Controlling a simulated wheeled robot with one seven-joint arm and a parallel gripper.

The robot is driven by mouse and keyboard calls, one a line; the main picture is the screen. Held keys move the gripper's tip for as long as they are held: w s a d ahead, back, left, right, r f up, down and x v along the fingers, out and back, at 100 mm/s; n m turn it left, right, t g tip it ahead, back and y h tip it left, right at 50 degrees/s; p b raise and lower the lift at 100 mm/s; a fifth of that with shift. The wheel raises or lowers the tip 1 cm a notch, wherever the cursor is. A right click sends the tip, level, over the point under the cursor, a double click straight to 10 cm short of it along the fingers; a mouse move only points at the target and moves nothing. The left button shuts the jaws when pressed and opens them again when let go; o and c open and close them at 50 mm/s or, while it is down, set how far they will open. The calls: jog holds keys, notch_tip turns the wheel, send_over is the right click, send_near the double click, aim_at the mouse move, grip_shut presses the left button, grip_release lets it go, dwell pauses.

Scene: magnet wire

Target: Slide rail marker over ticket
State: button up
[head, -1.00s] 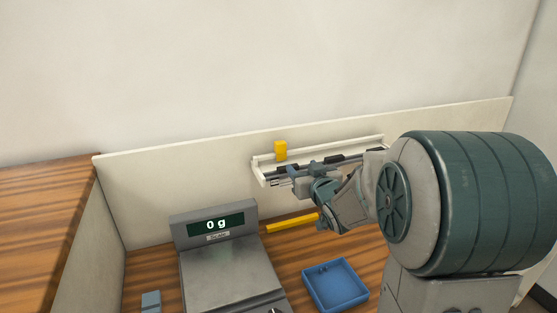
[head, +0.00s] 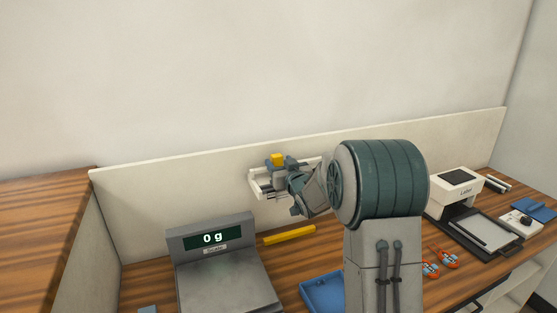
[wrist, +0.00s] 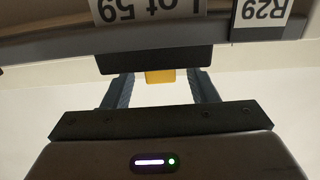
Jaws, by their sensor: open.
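The yellow rail marker (head: 278,160) sits at the left part of the white wall rail (head: 256,186). My gripper (head: 280,171) is open at the marker, and the arm hides the right part of the rail. In the wrist view the marker (wrist: 160,76) shows between my two spread fingers (wrist: 160,92), with a gap on each side. A dark block lies just above it in that picture. Two white tickets show upside down at the top, one reading "Lot 59" (wrist: 150,9) and one reading "R29" (wrist: 262,13).
A scale (head: 225,280) reading 0 g stands below left of the rail. A yellow bar (head: 289,235) and a blue tray (head: 318,294) lie on the wooden desk. A label printer (head: 456,188) and a dark tray with a pen stand at right. A low panel backs the desk.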

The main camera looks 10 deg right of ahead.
jog(key=shift+w+a, duration=0.15)
jog(key=shift+w, duration=0.7)
grip_shut()
jog(key=w+d, duration=0.1)
jog(key=d, duration=0.4)
jog(key=w+d+p, duration=0.1)
jog(key=d, duration=0.4)
jog(key=w+d, duration=0.1)
jog(key=d, duration=0.5)
jog(key=shift+a, duration=0.1)
grip_release()
jog(key=shift+s, duration=0.1)
